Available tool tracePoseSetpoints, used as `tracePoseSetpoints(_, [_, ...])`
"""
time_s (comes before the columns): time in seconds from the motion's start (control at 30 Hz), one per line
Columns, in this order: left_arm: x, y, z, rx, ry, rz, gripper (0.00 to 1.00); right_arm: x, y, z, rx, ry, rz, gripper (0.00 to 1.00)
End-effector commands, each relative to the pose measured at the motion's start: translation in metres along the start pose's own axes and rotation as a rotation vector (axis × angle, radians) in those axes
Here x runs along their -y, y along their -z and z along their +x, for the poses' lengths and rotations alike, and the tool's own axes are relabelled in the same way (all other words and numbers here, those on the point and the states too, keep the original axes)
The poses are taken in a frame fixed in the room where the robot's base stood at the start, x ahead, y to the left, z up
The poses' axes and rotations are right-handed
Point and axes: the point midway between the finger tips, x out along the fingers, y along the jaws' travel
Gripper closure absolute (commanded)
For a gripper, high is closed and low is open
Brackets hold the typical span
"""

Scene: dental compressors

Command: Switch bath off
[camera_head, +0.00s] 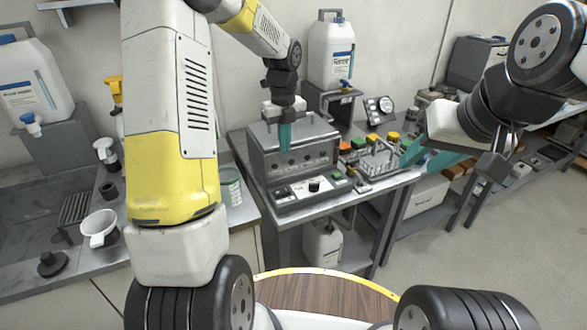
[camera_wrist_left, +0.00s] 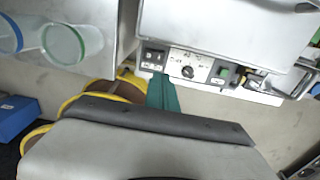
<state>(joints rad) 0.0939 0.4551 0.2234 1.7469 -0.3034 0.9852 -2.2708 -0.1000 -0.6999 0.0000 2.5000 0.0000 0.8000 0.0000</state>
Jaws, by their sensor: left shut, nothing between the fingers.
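The bath (camera_head: 262,160) is a grey metal box on the bench. Its low front panel (camera_head: 292,201) carries a dark knob (camera_head: 314,186), with small switches to the left and a green button to the right. In the left wrist view the panel shows dark rocker switches (camera_wrist_left: 152,57), the knob (camera_wrist_left: 188,72) and the green button (camera_wrist_left: 223,74). My left gripper (camera_head: 285,146) is shut and empty, its teal fingers pointing down in front of the box, above the panel. Its fingertips (camera_wrist_left: 162,80) appear just below the switches in the wrist view; contact cannot be told. My right gripper (camera_head: 425,160) is off to the right.
A rack with coloured-lid jars (camera_head: 375,158) stands right of the bath. A white canister (camera_head: 331,52) stands on a raised stand behind. Another canister (camera_head: 322,244) sits under the bench. Open floor lies at right.

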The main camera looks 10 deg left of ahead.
Motion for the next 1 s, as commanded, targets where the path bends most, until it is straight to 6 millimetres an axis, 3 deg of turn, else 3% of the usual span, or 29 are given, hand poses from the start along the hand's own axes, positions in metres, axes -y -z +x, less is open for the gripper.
tracePoseSetpoints(0.23, [0.000,0.000,0.002,0.000,0.000,-0.002,1.00,0.000,0.000,0.000,0.000,0.000,0.000,0.64])
tracePoseSetpoints(0.37, [0.000,0.001,0.013,-0.002,-0.001,-0.002,1.00,0.000,0.000,0.000,0.000,0.000,0.000,0.64])
tracePoseSetpoints(0.8, [0.000,0.001,0.102,-0.002,-0.002,-0.002,1.00,0.000,0.000,0.000,0.000,0.000,0.000,0.64])
tracePoseSetpoints(1.0, [0.000,0.001,0.130,-0.001,0.000,-0.003,1.00,0.000,0.000,0.000,0.000,0.000,0.000,0.64])
